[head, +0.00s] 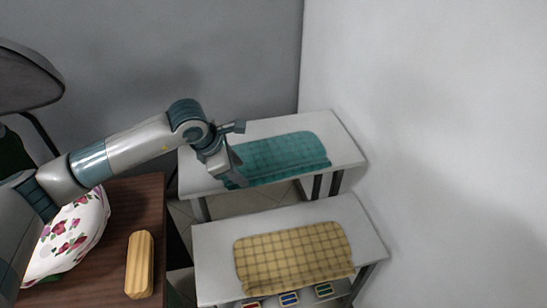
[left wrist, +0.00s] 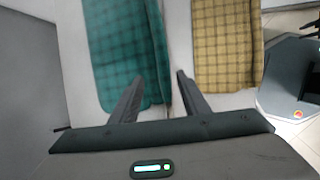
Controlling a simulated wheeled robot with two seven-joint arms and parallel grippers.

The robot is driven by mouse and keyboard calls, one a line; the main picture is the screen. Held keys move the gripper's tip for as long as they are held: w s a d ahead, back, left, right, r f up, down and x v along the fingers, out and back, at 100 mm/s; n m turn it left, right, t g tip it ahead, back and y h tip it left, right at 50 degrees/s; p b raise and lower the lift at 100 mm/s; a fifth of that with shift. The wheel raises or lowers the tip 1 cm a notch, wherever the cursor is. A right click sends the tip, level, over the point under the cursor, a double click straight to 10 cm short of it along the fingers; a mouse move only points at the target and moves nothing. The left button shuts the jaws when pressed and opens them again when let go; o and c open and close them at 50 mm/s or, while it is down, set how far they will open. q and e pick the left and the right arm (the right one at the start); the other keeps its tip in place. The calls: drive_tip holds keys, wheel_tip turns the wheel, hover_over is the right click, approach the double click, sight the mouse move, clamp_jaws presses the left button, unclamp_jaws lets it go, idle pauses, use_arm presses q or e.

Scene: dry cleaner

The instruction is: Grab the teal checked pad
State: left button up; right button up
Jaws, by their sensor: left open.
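The teal checked pad (head: 284,153) lies flat on the far white table (head: 344,147), its near edge a little folded or raised. In the left wrist view the teal pad (left wrist: 118,45) fills the upper left. My left gripper (head: 238,158) is open and empty at the pad's left end, and its arm hides part of that end. In the left wrist view the left gripper (left wrist: 158,86) has one finger over the pad and the other beyond the pad's edge. Whether the fingers touch the pad cannot be told. My right gripper is not in view.
A yellow checked pad (head: 294,258) lies on a nearer white table (head: 210,262), with a gap between the two tables. A brown table (head: 150,205) at left bears a flowered cloth (head: 75,240) and a wooden block (head: 139,264). Walls stand behind and right.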

use_arm(q)
drive_tip(key=shift+f, duration=0.1)
idle(0.3)
drive_tip(key=shift+d+f+p, duration=0.2)
drive_tip(key=shift+f+p, duration=0.25)
drive_tip(key=shift+p, duration=0.15)
drive_tip(key=p+x, duration=0.1)
drive_tip(key=x, duration=0.2)
drive_tip(key=shift+s+p, duration=0.2)
drive_tip(key=shift+p, duration=0.2)
drive_tip(key=shift+w+d+f, duration=0.2)
drive_tip(key=shift+w+f, duration=0.05)
drive_tip(key=shift+f, duration=0.4)
drive_tip(key=shift+s, duration=0.1)
clamp_jaws()
